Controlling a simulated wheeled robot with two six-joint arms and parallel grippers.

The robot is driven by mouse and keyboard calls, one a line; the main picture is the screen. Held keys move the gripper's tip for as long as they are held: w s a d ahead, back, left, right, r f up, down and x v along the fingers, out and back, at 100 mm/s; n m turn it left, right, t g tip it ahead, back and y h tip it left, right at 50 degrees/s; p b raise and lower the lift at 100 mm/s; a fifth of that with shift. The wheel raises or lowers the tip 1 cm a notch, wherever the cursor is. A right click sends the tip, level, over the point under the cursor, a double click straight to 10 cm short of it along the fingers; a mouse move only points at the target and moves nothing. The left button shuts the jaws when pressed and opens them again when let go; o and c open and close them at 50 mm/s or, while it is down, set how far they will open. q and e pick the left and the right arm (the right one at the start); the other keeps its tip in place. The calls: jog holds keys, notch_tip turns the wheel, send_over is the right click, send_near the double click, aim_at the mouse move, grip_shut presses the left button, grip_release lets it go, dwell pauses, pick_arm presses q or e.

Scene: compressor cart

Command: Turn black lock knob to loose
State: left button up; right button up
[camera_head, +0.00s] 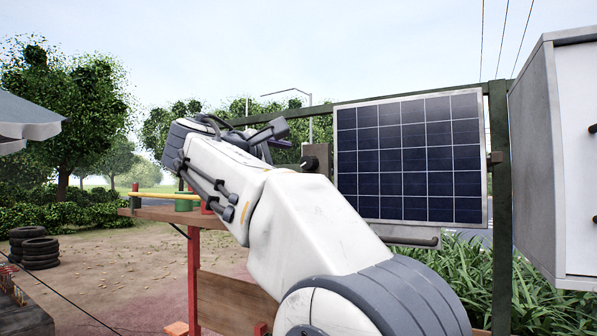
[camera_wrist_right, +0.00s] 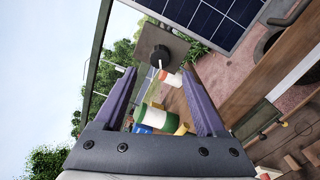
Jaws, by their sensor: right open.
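The black lock knob (camera_wrist_right: 160,56) sits on a square brown-grey plate (camera_wrist_right: 174,41) in the right wrist view, beyond my fingertips and roughly centred between them. A thin white mark shows at the knob's lower edge; its setting cannot be read. In the head view the knob (camera_head: 309,163) is a small dark shape beside the solar panel's left edge, just right of my right gripper. My right gripper (camera_wrist_right: 159,72) is open, with nothing between its fingertips. In the head view the right gripper (camera_head: 276,136) is partly hidden by its own wrist. My left gripper is not in view.
The solar panel (camera_head: 410,155) stands on a green frame right of the knob. A grey cabinet (camera_head: 545,150) is at far right. A wooden shelf (camera_head: 165,214) is behind my arm. A green-and-white can (camera_wrist_right: 151,119) and a red-and-white can (camera_wrist_right: 171,78) show past the fingers.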

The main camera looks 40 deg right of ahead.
jog(key=shift+b+v, duration=0.35)
jog(key=shift+v, duration=1.65)
